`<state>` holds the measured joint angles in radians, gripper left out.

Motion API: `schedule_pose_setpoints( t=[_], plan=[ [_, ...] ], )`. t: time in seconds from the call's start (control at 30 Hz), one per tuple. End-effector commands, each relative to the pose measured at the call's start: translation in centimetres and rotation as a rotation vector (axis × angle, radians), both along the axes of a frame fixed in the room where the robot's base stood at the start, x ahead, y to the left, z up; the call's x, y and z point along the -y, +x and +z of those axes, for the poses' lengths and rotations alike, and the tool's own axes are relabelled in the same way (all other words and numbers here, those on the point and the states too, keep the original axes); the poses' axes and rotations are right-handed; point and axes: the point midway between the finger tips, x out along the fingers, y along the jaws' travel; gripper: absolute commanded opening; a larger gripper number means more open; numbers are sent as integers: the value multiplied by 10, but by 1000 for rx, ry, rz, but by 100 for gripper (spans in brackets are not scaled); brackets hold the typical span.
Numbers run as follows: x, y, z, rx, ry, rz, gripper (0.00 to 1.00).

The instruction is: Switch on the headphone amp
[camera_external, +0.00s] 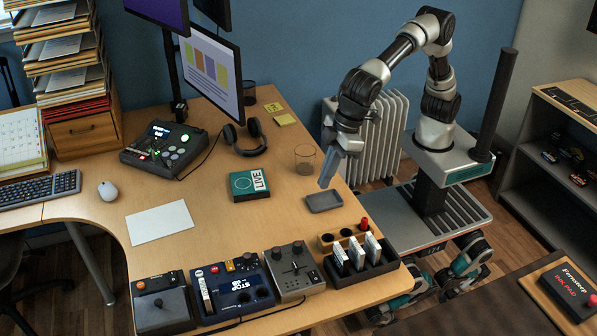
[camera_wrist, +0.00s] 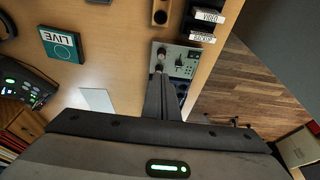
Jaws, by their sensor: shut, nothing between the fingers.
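The likely headphone amp is a small grey metal box (camera_external: 291,273) with knobs and a small lever on top, at the table's front edge in the external view. No name on it is readable. In the wrist view the grey box (camera_wrist: 181,64) lies just beyond my fingertips, which cover part of its near side. My gripper (camera_external: 324,184) is shut and empty, pointing down above the table near the small grey tray, well behind the box and apart from it. Its closed fingers also show in the wrist view (camera_wrist: 160,76). I cannot tell the switch's position.
A black rack with labelled white blocks (camera_external: 355,252) stands right of the grey box. A blue device (camera_external: 236,288) stands left of it. The grey tray (camera_external: 324,202), LIVE box (camera_external: 250,184) and headphones (camera_external: 245,138) lie farther back. Table between tray and grey box is clear.

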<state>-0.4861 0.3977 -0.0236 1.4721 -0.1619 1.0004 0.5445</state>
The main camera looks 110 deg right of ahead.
Motion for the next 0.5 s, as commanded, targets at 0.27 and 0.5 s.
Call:
schedule_pose_setpoints(
  t=[0.27,0.5],
  plan=[
    [-89,29,-49,-23,-30,1,0],
    [-111,33,-65,-23,-37,-3,0]
  ],
)
